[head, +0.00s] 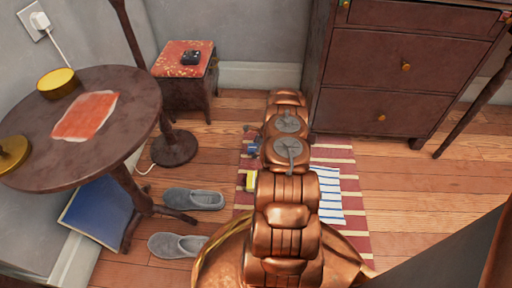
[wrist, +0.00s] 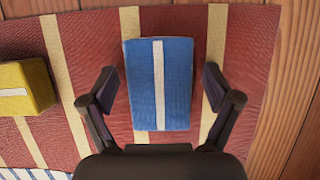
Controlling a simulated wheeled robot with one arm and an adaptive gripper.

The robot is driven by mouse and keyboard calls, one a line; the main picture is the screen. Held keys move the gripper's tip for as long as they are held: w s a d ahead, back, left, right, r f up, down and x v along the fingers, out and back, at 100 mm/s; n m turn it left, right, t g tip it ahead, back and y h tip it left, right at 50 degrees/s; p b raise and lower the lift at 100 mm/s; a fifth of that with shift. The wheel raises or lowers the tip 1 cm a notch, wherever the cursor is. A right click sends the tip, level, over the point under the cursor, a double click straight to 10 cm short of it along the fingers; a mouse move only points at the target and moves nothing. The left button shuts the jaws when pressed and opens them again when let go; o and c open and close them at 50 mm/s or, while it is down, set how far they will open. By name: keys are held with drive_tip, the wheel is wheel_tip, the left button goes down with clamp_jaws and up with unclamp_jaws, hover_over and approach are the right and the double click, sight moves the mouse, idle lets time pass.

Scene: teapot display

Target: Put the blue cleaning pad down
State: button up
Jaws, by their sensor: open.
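The blue cleaning pad (wrist: 178,95) with a white centre stripe lies flat on the red-and-cream striped rug (wrist: 250,70) in the wrist view. My gripper (wrist: 160,78) is open, with one finger on each side of the pad and a visible gap on both sides. In the head view only a small blue part of the pad (head: 253,150) shows beside my arm. My arm hides most of the gripper there.
A yellow block (wrist: 25,88) with a white stripe lies left of the pad. A white cloth with blue stripes (head: 328,195) lies on the rug. Grey slippers (head: 193,199), a round table (head: 130,95), and a dresser (head: 365,75) stand around.

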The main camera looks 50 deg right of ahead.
drive_tip(key=shift+r, duration=0.15)
drive_tip(key=p+v, duration=0.5)
drive_tip(key=v, duration=0.7)
drive_tip(key=shift+w, duration=0.1)
